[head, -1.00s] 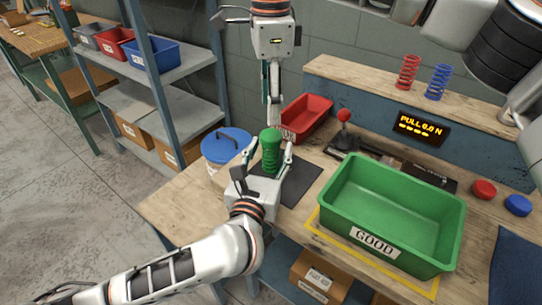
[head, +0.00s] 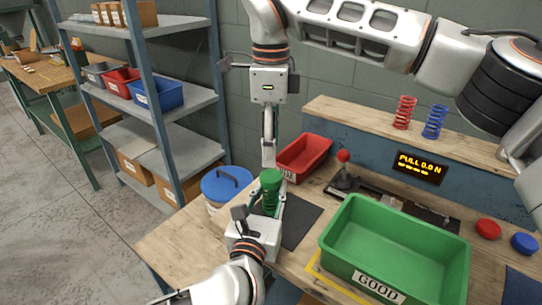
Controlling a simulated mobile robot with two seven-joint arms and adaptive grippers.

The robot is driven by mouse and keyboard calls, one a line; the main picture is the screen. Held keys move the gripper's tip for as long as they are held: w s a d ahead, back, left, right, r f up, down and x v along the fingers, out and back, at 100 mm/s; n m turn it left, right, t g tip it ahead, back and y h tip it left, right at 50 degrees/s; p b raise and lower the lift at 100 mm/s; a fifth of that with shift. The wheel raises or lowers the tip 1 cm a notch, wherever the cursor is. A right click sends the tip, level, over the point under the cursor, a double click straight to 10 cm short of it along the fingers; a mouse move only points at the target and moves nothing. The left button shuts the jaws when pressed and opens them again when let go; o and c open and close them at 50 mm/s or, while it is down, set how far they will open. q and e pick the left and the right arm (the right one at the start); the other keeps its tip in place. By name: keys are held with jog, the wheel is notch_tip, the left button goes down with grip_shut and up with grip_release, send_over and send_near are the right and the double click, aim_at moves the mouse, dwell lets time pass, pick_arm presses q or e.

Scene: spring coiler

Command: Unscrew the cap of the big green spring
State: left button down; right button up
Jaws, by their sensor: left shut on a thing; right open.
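The big green spring (head: 268,203) stands upright above the front left of the workbench, with its green cap (head: 270,178) on top. My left gripper (head: 270,200) comes from below and is shut on the spring. My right gripper (head: 268,160) hangs above, pointing down, with its fingers open at the cap. Its near finger shows just left of and behind the cap; the other finger is hard to see, so I cannot tell whether it touches the cap. The spring's lower end is hidden by my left gripper.
A green GOOD bin (head: 395,236) stands to the right, a red bin (head: 303,158) behind the spring. A blue-lidded bucket (head: 226,183) is close on the left. A red-knobbed lever (head: 343,157) stands at the back. A dark mat (head: 298,222) lies beside the spring.

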aim_at(271, 175)
jog(key=m, duration=0.5)
jog(key=shift+m, duration=0.3)
jog(key=m, duration=2)
jog(key=shift+m, duration=0.3)
jog(key=m, duration=1.5)
jog(key=shift+m, duration=0.3)
jog(key=shift+f, duration=4)
jog(key=shift+c, duration=0.5)
